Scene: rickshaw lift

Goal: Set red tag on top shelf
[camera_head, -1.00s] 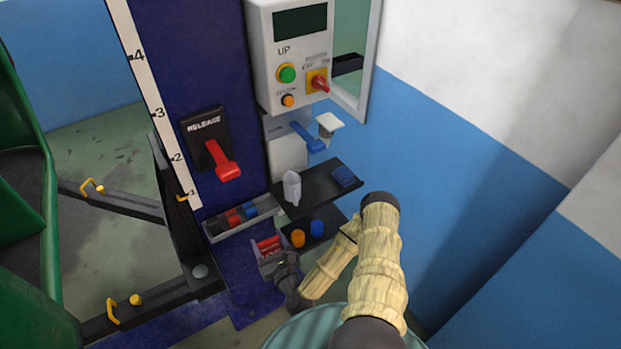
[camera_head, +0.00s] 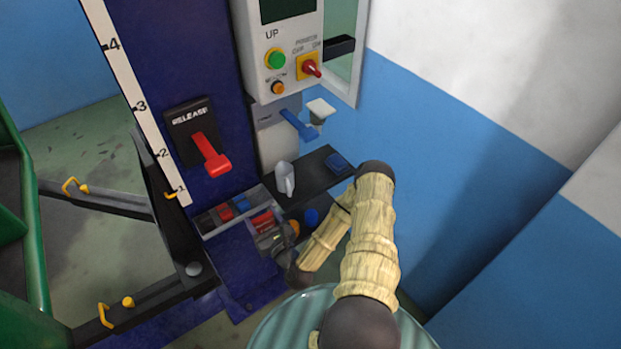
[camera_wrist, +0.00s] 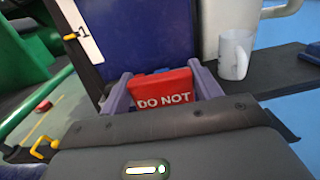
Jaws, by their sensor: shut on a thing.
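The red tag (camera_head: 262,222) with white lettering is held in my gripper (camera_head: 264,232), in front of the shelves. In the wrist view the tag (camera_wrist: 165,88) reads "DO NOT" and sits between the two grey-purple fingers of my gripper (camera_wrist: 162,92). My gripper is shut on the tag. The dark top shelf (camera_head: 309,178) is to the right of the tag in the head view. It also shows at the right of the wrist view (camera_wrist: 275,75). My gripper partly hides the lower shelf.
A whitish cup (camera_head: 285,178) and a blue object (camera_head: 338,163) stand on the top shelf, with bare surface between them. Orange (camera_head: 292,229) and blue (camera_head: 311,217) caps are below. A tray (camera_head: 237,213) with red and blue pieces is left. The red release lever (camera_head: 208,152) juts out above.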

